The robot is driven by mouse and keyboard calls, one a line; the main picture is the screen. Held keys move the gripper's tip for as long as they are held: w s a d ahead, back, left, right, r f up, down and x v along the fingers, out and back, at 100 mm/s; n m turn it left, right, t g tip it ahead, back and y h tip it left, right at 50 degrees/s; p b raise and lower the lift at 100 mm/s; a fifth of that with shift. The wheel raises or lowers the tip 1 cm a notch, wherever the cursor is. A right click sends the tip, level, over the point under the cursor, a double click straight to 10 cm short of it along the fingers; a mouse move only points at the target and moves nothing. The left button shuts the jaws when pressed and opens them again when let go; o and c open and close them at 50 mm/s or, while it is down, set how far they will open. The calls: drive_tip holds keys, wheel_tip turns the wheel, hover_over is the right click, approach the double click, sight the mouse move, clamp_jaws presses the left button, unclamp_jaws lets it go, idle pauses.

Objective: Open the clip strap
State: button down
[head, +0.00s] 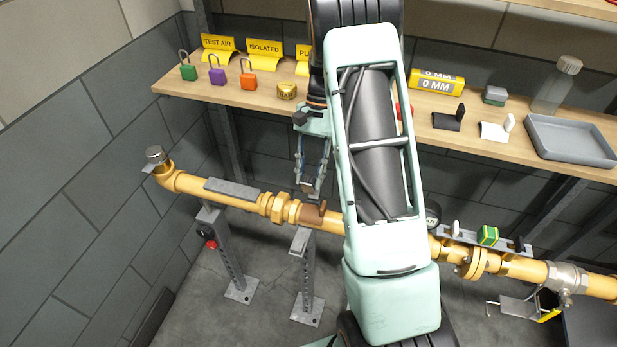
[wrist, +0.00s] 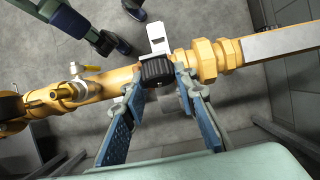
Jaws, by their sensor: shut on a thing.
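My gripper (head: 309,188) reaches down to the yellow pipe (head: 345,224), left of the arm in the head view. In the wrist view, my gripper (wrist: 160,84) has its two blue-padded fingers shut on a dark ribbed block (wrist: 157,70) at the pipe, which seems to be the end of the clip strap. In the head view a brown band (head: 313,213) with a small upright tab lies on the pipe just below the fingertips. The underside of the strap is hidden. A slotted grey support plate (wrist: 155,40) lies beyond the block.
Grey stands (head: 306,275) carry the pipe, with hex fittings (head: 280,208) to the left of the band. The shelf (head: 200,92) behind holds padlocks (head: 217,72), yellow signs and a grey tray (head: 570,140). My arm hides the middle of the pipe.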

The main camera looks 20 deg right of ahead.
drive_tip(key=shift+w+d+f, duration=0.1)
drive_tip(key=shift+d+f, duration=0.1)
drive_tip(key=shift+d, duration=0.15)
drive_tip(key=c, duration=1.9)
unclamp_jaws()
drive_tip(key=shift+c, duration=0.2)
drive_tip(key=shift+o, duration=1.3)
drive_tip(key=shift+w+f, duration=0.1)
drive_tip(key=shift+w, duration=0.05)
drive_tip(key=shift+a, duration=0.1)
drive_tip(key=v, duration=1.2)
